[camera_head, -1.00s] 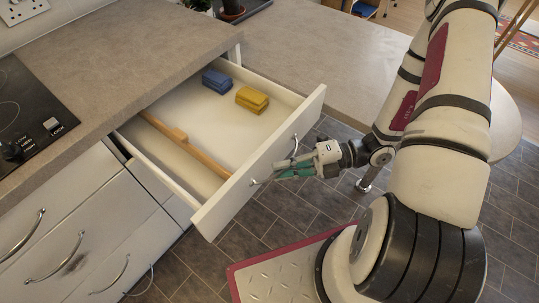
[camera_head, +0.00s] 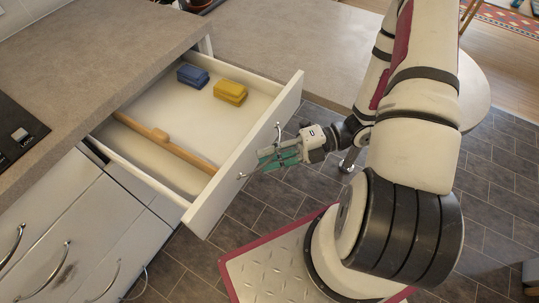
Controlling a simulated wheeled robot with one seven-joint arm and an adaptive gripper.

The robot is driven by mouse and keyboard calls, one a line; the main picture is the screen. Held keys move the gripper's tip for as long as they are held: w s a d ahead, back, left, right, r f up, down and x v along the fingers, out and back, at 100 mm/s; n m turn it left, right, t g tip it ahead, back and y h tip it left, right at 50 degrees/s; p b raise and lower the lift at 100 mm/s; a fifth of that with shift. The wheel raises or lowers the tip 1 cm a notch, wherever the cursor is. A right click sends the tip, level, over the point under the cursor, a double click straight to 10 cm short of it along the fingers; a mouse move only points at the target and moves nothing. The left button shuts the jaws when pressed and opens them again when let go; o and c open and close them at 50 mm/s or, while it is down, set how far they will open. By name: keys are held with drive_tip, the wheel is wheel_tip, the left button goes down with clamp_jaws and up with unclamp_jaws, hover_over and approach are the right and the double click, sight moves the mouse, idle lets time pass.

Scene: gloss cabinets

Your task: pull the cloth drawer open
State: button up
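The cloth drawer (camera_head: 244,157) is pulled well out from under the counter. Inside it a folded blue cloth (camera_head: 193,76) and a folded yellow cloth (camera_head: 230,92) lie towards the back right. A wooden bar (camera_head: 166,139) runs along the drawer's left part. The drawer's curved metal handle (camera_head: 242,175) is on the outer side of its front panel. My gripper (camera_head: 266,158) is at this handle, its green fingers close to or around the bar. The handle's middle is hidden by the fingers, so I cannot tell whether they are shut on it.
The grey counter (camera_head: 110,50) covers the drawer's inner end. Closed drawers with metal handles (camera_head: 62,258) stand at the lower left. A lower grey surface (camera_head: 300,40) lies behind.

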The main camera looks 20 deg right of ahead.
drive_tip(key=v, duration=1.2)
drive_tip(key=shift+s, duration=0.1)
drive_tip(key=s+a+r+m+h+p, duration=0.2)
drive_tip(key=r+m+h, duration=0.3)
drive_tip(key=r+m, duration=0.5)
drive_tip(key=s+a+r+m+t+h+p, duration=0.1)
drive_tip(key=s+a+r+m+h, duration=0.3)
drive_tip(key=r+m, duration=0.7)
drive_tip(key=s+a+r+m+h+p, duration=0.2)
drive_tip(key=r+m+h, duration=0.5)
drive_tip(key=r+m, duration=0.4)
drive_tip(key=shift+s+a+r+p, duration=0.45)
drive_tip(key=shift+s+r, duration=0.2)
drive_tip(key=shift+r, duration=0.25)
